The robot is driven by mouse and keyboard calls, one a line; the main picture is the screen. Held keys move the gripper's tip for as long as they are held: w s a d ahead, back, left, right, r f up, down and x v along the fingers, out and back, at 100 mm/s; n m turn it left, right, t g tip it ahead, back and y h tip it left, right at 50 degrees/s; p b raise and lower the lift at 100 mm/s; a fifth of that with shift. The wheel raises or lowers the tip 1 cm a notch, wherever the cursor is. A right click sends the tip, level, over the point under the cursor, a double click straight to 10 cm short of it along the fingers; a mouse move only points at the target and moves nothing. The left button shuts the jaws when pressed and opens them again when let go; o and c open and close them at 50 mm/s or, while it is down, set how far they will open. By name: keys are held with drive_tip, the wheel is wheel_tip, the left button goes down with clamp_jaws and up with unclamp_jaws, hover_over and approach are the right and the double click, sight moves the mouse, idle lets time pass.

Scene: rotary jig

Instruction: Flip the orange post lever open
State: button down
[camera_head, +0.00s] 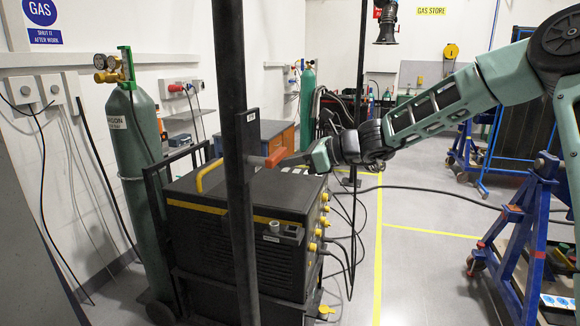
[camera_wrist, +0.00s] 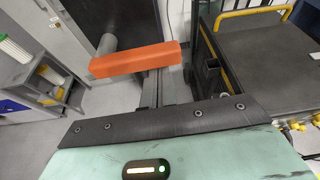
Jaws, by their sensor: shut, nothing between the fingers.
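The orange lever (camera_head: 275,157) sticks out to the right from a bracket on a dark upright post (camera_head: 236,200) in the head view. In the wrist view the orange lever (camera_wrist: 135,60) is a bar lying across the upper middle, with a grey round pivot at its left end. My gripper (camera_head: 288,161) is at the lever's right end, its fingers shut and empty. In the wrist view the grey fingers of my gripper (camera_wrist: 153,88) run up to the bar and partly behind it. I cannot tell whether they touch it.
A black welding machine (camera_head: 240,232) with yellow trim stands behind and below the post. A green gas cylinder (camera_head: 134,180) stands at the left. A blue frame (camera_head: 520,215) stands at the right. The floor between machine and frame is mostly clear, with cables crossing it.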

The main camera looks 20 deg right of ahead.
sight(283, 150)
drive_tip(key=shift+r+n+b, duration=0.15)
drive_tip(key=shift+n+b, duration=0.25)
drive_tip(key=shift+b, duration=0.7)
wheel_tip(283, 150, up, 3)
drive_tip(key=n+t+b, duration=0.1)
drive_tip(key=n+b, duration=0.1)
drive_tip(key=b, duration=0.4)
drive_tip(key=n+t+h+b, duration=0.1)
drive_tip(key=n+b, duration=0.1)
drive_tip(key=b, duration=0.5)
drive_tip(key=shift+s+a+n+t+b, duration=0.15)
drive_tip(key=shift+n+t+b, duration=0.15)
drive_tip(key=shift+n+t, duration=0.1)
drive_tip(key=s+a+r+n+t+b, duration=0.2)
drive_tip(key=n+b, duration=0.6)
drive_tip(key=b, duration=1.3)
drive_tip(key=shift+s+a+r+n+t, duration=0.3)
drive_tip(key=shift+s+r+t, duration=0.5)
drive_tip(key=shift+r, duration=0.5)
